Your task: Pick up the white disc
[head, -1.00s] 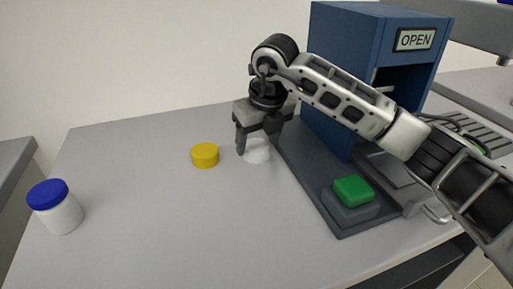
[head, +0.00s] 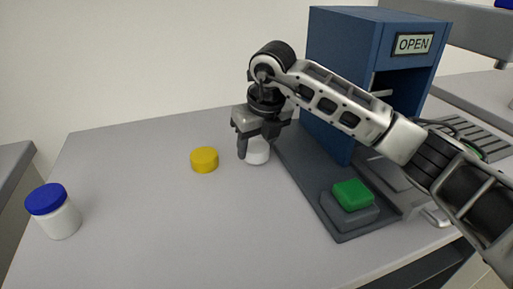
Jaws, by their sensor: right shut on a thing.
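My right gripper (head: 258,143) points down at the middle of the table, its fingers on either side of a white round-sided jar (head: 257,154), and is shut on it. The jar's upper part and mouth are hidden by the gripper. It looks upright at table height; I cannot tell whether it touches the table. No separate white disc can be made out. My left gripper is not in view.
A yellow cap (head: 204,160) lies left of the gripper. A white jar with a blue lid (head: 56,211) stands at far left. A blue rig (head: 334,88) with an OPEN sign (head: 413,43) and a green button (head: 352,194) stands right. The table's (head: 170,225) front middle is clear.

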